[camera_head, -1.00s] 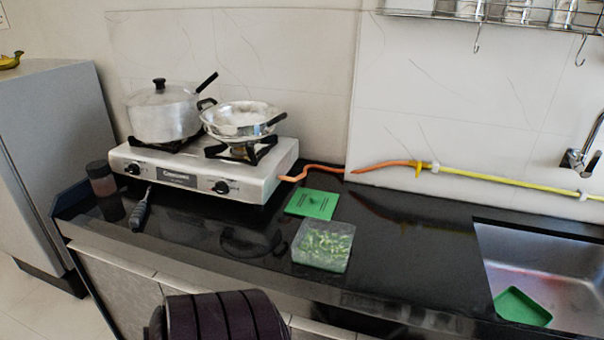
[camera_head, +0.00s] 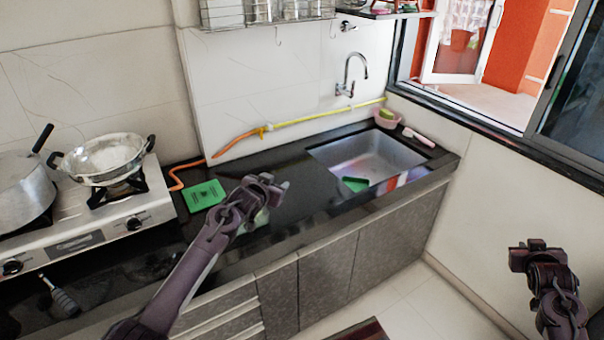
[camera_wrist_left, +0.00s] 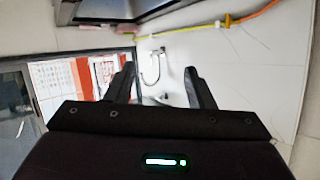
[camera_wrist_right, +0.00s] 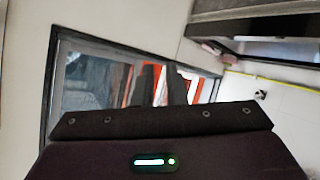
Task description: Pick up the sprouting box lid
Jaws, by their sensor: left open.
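A flat green square lid (camera_head: 204,195) lies on the black counter, right of the stove, in the head view. The clear sprouting box (camera_head: 262,217) is mostly hidden behind my left arm. My left gripper (camera_head: 266,184) is raised in front of the counter, to the right of the lid and apart from it. Its fingers are spread and empty in the left wrist view (camera_wrist_left: 161,85). My right gripper (camera_head: 532,256) is far right, over the floor, away from the counter. Its fingers look dark and unclear in the right wrist view.
A stove (camera_head: 105,215) with a pot (camera_head: 25,190) and a pan (camera_head: 108,158) stands at the left. An orange hose (camera_head: 176,178) runs beside the lid. The sink (camera_head: 365,155), holding a green piece (camera_head: 355,184), is at the right. Counter between lid and sink is mostly clear.

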